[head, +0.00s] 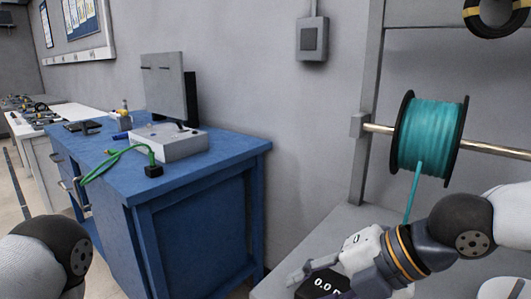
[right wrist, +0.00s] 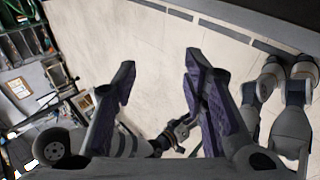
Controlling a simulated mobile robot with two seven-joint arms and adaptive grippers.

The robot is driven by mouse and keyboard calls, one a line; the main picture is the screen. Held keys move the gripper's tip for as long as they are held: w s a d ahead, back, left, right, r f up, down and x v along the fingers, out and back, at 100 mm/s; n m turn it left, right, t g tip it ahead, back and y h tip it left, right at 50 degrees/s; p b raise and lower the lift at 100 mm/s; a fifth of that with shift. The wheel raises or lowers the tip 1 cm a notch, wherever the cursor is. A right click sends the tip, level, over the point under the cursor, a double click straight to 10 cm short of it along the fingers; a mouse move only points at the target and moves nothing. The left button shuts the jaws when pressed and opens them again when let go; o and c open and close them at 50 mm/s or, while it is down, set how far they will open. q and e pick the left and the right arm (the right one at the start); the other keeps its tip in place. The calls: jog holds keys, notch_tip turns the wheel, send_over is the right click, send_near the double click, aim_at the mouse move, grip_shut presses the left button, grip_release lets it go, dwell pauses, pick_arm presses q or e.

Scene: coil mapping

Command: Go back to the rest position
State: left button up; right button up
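My right gripper (head: 318,281) is at the lower middle of the head view, beside a device with a lit number display (head: 328,284). In the right wrist view its two fingers (right wrist: 158,68) stand wide apart with nothing between their tips. Beyond them is bare pale floor. My left arm shows only as a rounded link (head: 45,255) at the lower left of the head view; its gripper is out of that view. A dark jointed part with a tan band (right wrist: 178,133) in the right wrist view may be my left wrist, but its fingers are not clear.
A teal spool (head: 432,135) hangs on a metal rod at the right, its strand running down behind my right wrist. A blue workbench (head: 195,215) stands at the left with a grey box (head: 172,143) and green cable (head: 110,162). A grey wall (head: 250,60) is behind.

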jog(key=s+f+m+g+h, duration=0.1)
jog(key=s+f+m+g, duration=0.4)
jog(key=s+f+m, duration=1.4)
jog(key=s+d+f+m+h, duration=0.3)
jog(key=s+d+f+m, duration=0.1)
jog(key=d, duration=0.3)
jog(key=s+d+f+m+h, duration=0.4)
jog(key=d+f+m, duration=0.2)
jog(key=d+m, duration=0.1)
jog(key=shift+s+d+f, duration=0.25)
jog(key=shift+s+d, duration=0.1)
jog(key=shift+d, duration=0.05)
jog(key=shift+s, duration=0.1)
